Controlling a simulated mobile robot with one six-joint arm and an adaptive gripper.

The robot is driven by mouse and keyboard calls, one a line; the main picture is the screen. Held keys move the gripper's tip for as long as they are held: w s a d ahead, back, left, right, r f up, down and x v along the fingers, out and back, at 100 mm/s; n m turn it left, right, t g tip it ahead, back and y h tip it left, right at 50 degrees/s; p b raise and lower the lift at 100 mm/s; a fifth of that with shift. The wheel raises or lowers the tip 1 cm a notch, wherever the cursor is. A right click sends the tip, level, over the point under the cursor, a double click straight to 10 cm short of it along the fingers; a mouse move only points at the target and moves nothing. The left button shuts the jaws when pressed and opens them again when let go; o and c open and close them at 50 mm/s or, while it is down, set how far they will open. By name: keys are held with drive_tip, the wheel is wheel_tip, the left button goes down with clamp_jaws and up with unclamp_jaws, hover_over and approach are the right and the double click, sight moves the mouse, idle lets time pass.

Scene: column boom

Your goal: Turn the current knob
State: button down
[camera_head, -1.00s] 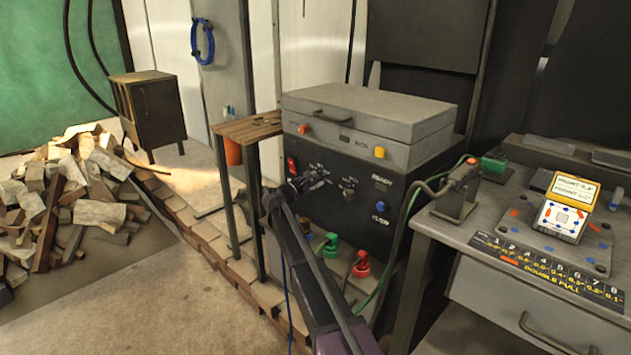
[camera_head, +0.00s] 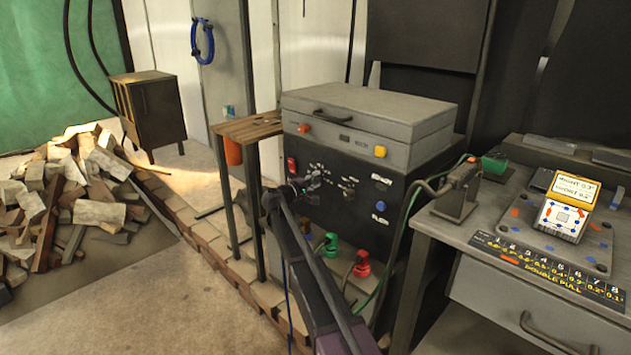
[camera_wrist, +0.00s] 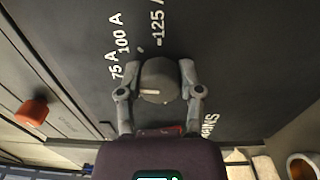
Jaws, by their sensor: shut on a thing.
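The current knob (camera_wrist: 160,82) is a round grey dial with a pale pointer line, on the dark front panel of the welding machine (camera_head: 345,225). White marks "75 A", "100 A" and "125 A" stand beside it in the wrist view. My gripper (camera_wrist: 158,90) has one finger on each side of the knob and is shut on it. In the head view my gripper (camera_head: 306,186) is at the left part of the panel and hides the knob there.
A second dark knob (camera_head: 348,193) sits right of my gripper on the panel. Green (camera_head: 330,245) and red (camera_head: 361,264) connectors are below. A workbench (camera_head: 470,275) stands at the right. A narrow wooden-topped stand (camera_head: 248,128) is close at the left.

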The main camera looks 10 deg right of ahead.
drive_tip(key=m, duration=0.7)
drive_tip(key=shift+w, duration=0.15)
idle(0.5)
drive_tip(key=shift+c, duration=1.3)
unclamp_jaws()
drive_tip(key=shift+a, duration=0.1)
drive_tip(key=v, duration=0.7)
drive_tip(key=shift+a, duration=0.15)
